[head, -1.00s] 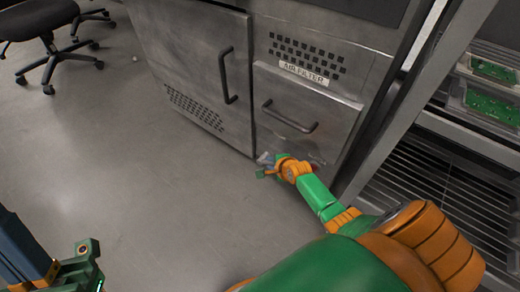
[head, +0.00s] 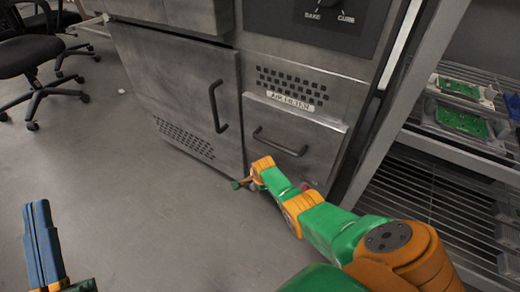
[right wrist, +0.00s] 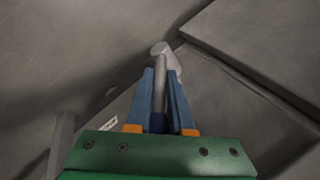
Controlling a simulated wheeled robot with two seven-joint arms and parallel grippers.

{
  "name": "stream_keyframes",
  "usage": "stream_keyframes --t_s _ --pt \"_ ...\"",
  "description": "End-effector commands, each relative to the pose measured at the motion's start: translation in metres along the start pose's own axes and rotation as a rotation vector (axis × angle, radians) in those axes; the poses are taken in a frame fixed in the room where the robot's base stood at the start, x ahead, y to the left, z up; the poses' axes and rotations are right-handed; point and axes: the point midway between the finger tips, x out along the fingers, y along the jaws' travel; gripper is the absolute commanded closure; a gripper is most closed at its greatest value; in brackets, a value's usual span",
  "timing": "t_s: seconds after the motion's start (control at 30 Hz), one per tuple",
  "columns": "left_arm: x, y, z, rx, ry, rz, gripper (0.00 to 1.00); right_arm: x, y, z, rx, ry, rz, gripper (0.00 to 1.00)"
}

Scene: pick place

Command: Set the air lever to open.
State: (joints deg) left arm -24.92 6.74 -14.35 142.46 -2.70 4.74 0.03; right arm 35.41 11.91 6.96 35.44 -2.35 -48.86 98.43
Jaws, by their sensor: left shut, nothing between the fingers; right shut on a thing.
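A grey metal lever (right wrist: 161,62) with a rounded end lies between the blue fingers of my right gripper (right wrist: 163,82) in the right wrist view. The fingers are shut on its rod. In the head view my right gripper (head: 243,183) is at the lower front of the steel cabinet, below the drawer and near the gap beside the door. The lever is too small and covered to make out there. A small white label (right wrist: 109,123) shows in the right wrist view; I cannot read it. My left gripper (head: 36,215) is shut and empty at the lower left, away from the cabinet.
The steel cabinet has a door with a handle (head: 217,106) and a drawer (head: 292,137) labelled AIR FILTER. A BAKE/CURE dial (head: 326,4) is above. A rack with green circuit boards (head: 461,119) stands at right.

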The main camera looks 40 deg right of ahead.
Motion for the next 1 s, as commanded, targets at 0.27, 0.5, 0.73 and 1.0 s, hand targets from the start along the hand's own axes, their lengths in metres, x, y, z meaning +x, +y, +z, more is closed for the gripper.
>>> stream_keyframes --t_s 0.27,0.5,0.73,1.0 --pt "0.000 0.000 -0.001 0.000 0.006 0.000 1.00 0.000 -0.001 -0.005 -0.006 0.016 0.003 1.00" --pt "0.000 0.000 -0.001 0.000 0.007 0.000 1.00 0.000 -0.002 -0.005 -0.006 0.016 0.001 0.53" --pt "0.000 0.001 -0.002 -0.001 0.007 0.002 1.00 0.000 -0.001 -0.003 -0.005 0.010 0.001 0.51" --pt "-0.002 -0.003 0.031 -0.001 -0.174 -0.008 1.00 -0.006 -0.002 -0.002 -0.005 0.008 0.002 0.51"
